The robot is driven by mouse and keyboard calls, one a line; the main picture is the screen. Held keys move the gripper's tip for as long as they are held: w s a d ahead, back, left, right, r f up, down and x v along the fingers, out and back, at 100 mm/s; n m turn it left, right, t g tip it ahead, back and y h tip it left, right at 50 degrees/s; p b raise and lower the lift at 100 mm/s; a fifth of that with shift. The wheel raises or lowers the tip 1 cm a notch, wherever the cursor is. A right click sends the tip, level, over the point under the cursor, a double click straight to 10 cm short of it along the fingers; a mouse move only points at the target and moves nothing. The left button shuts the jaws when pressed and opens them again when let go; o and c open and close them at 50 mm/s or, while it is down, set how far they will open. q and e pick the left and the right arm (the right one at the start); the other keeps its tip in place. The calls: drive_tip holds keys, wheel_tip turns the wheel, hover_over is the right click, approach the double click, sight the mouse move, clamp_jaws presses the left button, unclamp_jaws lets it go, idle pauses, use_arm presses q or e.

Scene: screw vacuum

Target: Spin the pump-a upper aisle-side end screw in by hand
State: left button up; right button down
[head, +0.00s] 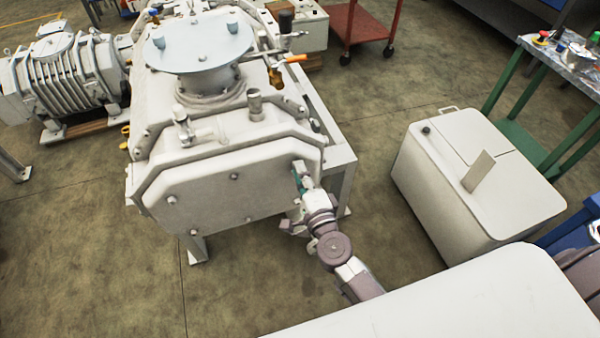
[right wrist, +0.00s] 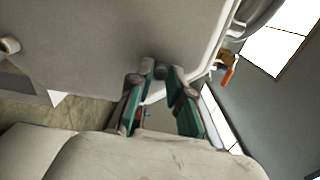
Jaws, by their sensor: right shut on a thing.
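The white pump (head: 215,115) stands at centre in the head view, its flat end cover (head: 210,195) facing me. My right gripper (head: 299,174) is at the upper right corner of this cover. In the right wrist view its green-padded fingers (right wrist: 160,74) come close together at the cover (right wrist: 110,40) near its edge. They are shut on a small end screw, which is mostly hidden between the fingertips; how deep it sits cannot be told. My left gripper is not in view.
Other screw heads (head: 172,200) dot the cover. An orange-handled valve (head: 297,59) sticks out behind the pump's right side. A white cabinet (head: 470,180) stands at right, and a green-legged table (head: 500,80) is beyond it. Floor is clear in front of the pump.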

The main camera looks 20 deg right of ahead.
drive_tip(key=shift+f+m, duration=0.1)
drive_tip(key=shift+m, duration=0.7)
drive_tip(key=c, duration=1.1)
unclamp_jaws()
drive_tip(key=s, duration=1.2)
drive_tip(key=shift+s+d, duration=0.1)
drive_tip(key=shift+d, duration=0.1)
